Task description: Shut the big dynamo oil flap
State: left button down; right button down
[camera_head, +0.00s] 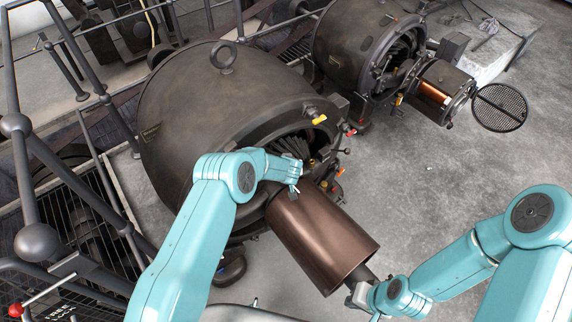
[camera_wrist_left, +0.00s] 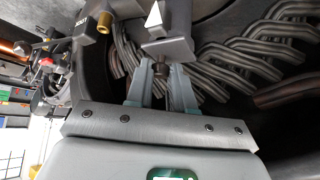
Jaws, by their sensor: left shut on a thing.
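The big dynamo (camera_head: 225,110) is the large dark housing left of centre in the head view, with an eye ring on top and an open end. My left gripper (camera_wrist_left: 160,78) is at that open end. In the left wrist view its two fingers are shut on a small dark knob (camera_wrist_left: 160,68) just below a grey metal block (camera_wrist_left: 166,42). I cannot tell for sure whether this block is the oil flap. My right gripper (camera_head: 364,296) is at the shaft end of a brown cylinder (camera_head: 322,238); its fingers are too unclear to read.
Bent dark conductor bars (camera_wrist_left: 250,52) lie close right of my left fingers. A brass fitting (camera_wrist_left: 104,22) is close on the left. A second dynamo (camera_head: 365,45) stands behind, with a round mesh cover (camera_head: 500,107) to its right. Railings (camera_head: 40,150) line the left; concrete floor (camera_head: 450,165) is clear at right.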

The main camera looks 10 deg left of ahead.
pick_arm(q)
jog(key=c, duration=1)
grip_release()
jog(key=shift+w, duration=0.1)
jog(key=v, duration=1.6)
jog(key=shift+d+r, duration=0.1)
jog(key=shift+r, duration=0.05)
